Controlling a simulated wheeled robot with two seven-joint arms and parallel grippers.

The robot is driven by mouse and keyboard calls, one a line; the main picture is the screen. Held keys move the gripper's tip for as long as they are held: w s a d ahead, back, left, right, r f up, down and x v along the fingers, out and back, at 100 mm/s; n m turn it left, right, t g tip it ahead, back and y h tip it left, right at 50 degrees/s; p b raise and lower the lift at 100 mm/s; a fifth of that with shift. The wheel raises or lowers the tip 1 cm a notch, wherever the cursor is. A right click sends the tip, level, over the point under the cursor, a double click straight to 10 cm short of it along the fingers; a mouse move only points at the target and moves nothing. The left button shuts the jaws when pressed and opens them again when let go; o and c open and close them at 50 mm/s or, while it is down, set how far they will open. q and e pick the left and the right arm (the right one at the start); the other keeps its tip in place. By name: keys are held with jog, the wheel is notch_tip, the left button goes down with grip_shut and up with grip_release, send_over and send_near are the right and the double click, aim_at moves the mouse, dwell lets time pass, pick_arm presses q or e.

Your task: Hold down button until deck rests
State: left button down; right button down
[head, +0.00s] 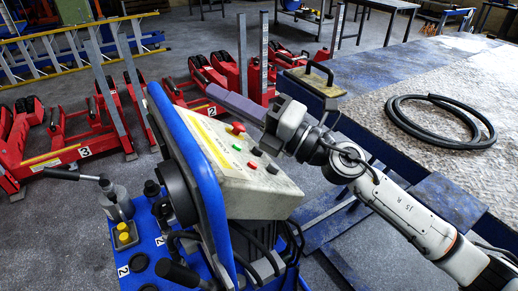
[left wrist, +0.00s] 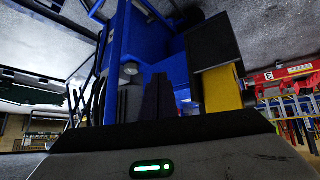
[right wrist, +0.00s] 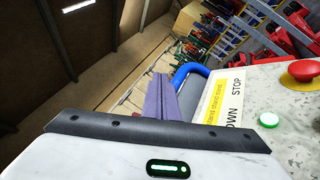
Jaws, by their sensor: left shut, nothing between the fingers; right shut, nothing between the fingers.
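A grey-white control box (head: 245,175) with a blue rim stands at the centre of the head view. Its sloped top carries a red mushroom button (head: 237,128), a green one (head: 236,147), a small red one (head: 252,165) and black buttons (head: 272,168). My right gripper (head: 212,91) is shut and empty, held above the panel's far edge, apart from the buttons. In the right wrist view its fingers (right wrist: 160,80) are left of the panel, which reads "DOWN" and "STOP". A wide metal deck (head: 390,90) lies at right. My left gripper (left wrist: 158,80) is shut and empty, in front of blue machinery.
Red numbered jacks (head: 75,140) and a yellow ladder (head: 65,50) stand behind. A blue unit with levers (head: 150,250) adjoins the control box.

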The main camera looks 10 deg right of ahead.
jog(key=w+d+f+n+g+h, duration=0.2)
jog(key=w+d+f+n+h, duration=0.1)
jog(key=d, duration=0.4)
jog(key=w+d+f+n+g+h, duration=0.3)
jog(key=w+d+f+n+h, duration=0.1)
jog(key=d+h, duration=0.4)
jog(key=w+n, duration=0.1)
jog(key=n, duration=0.1)
jog(key=shift+w+d+f+n+g, duration=0.15)
jog(key=shift+d+f+n+g, duration=0.05)
jog(key=shift+d+n+g, duration=0.1)
jog(key=shift+a, duration=0.1)
